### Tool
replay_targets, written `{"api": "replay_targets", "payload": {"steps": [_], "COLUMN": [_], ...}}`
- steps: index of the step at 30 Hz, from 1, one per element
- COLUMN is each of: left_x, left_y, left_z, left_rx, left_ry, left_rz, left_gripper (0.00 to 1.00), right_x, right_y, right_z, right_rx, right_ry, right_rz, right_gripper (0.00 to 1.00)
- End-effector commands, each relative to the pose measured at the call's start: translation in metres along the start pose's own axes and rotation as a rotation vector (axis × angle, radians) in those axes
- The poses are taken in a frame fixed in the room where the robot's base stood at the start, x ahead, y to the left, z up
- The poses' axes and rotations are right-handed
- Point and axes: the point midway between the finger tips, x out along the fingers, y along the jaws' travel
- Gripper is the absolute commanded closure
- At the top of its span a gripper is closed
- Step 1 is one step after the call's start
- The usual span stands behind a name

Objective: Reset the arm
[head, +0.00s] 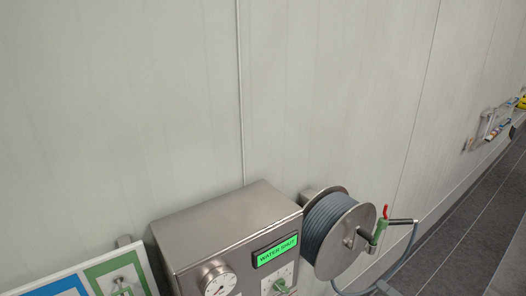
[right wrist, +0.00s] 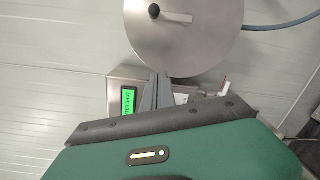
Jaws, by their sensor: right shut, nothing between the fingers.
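My right gripper (right wrist: 160,80) shows in the right wrist view as dark grey fingers, shut with nothing between them. The fingers point up the picture, in front of the steel control box and just below the round steel face of the hose reel (right wrist: 190,35). I cannot tell whether they touch either one. A small grey piece at the bottom edge of the head view may be part of my right arm, but it is too cut off to tell. My left gripper is in neither view.
The steel control box (head: 215,235) on the pale panel wall (head: 330,90) has a gauge, a knob and a green display reading "WATER SHUT". The hose reel (head: 345,240) with a red and green nozzle hangs right of it. Dark floor (head: 475,225) lies at right.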

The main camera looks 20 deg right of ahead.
Motion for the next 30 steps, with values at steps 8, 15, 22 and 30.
{"api": "replay_targets", "payload": {"steps": [8, 15, 22, 30], "left_x": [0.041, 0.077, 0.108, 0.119], "left_y": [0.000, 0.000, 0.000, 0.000], "left_z": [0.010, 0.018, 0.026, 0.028], "left_rx": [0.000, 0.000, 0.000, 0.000], "left_ry": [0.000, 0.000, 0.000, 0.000], "left_rz": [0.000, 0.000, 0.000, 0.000], "left_gripper": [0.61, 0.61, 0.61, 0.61], "right_x": [0.040, -0.005, -0.007, 0.010], "right_y": [-0.025, -0.061, -0.070, -0.056], "right_z": [-0.208, -0.308, -0.328, -0.338], "right_rx": [-0.726, -1.655, 2.194, 1.837], "right_ry": [0.809, 1.507, -1.574, -1.104], "right_rz": [0.016, 0.459, -1.112, -1.149], "right_gripper": [1.00, 1.00, 1.00, 1.00]}}
